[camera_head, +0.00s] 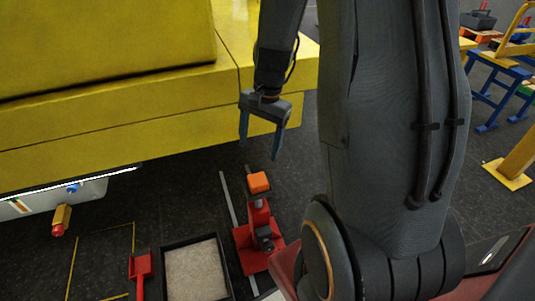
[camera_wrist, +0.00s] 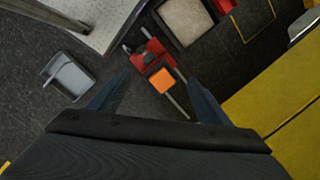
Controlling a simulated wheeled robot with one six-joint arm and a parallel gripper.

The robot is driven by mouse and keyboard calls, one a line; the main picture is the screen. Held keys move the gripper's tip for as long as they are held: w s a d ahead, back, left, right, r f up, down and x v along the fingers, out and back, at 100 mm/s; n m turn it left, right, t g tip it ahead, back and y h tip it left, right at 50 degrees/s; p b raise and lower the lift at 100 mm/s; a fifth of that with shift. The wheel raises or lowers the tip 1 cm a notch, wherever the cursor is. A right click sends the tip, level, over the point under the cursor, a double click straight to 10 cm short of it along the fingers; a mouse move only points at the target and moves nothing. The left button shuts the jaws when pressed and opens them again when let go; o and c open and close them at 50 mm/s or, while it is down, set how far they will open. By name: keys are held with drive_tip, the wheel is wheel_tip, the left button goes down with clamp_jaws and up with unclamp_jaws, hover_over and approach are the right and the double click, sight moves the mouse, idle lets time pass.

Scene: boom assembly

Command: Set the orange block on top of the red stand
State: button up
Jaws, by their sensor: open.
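The orange block (camera_head: 258,182) sits at the top of the red stand (camera_head: 248,258), over a small dark top piece. In the wrist view the orange block (camera_wrist: 162,80) shows between my fingers, with a dark rim around it and the red stand (camera_wrist: 149,50) beyond. My gripper (camera_head: 260,148) is open and empty, pointing down above the block with a visible gap. Whether the block lies fully flat on the stand is hard to tell.
A yellow machine body (camera_head: 150,130) fills the upper left, close behind my gripper. A black-rimmed tray (camera_head: 195,268) lies left of the stand, with a red tool (camera_head: 140,268) beside it. A grey bin (camera_wrist: 67,76) stands on the dark floor.

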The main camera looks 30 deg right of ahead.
drive_tip(key=s+a+r+n+h, duration=0.2)
drive_tip(key=s+a+r+n, duration=0.2)
drive_tip(key=s+r+n, duration=0.3)
drive_tip(key=s+n, duration=0.3)
drive_tip(key=s, duration=0.2)
drive_tip(key=shift+s+a+r, duration=0.15)
drive_tip(key=shift+r, duration=0.25)
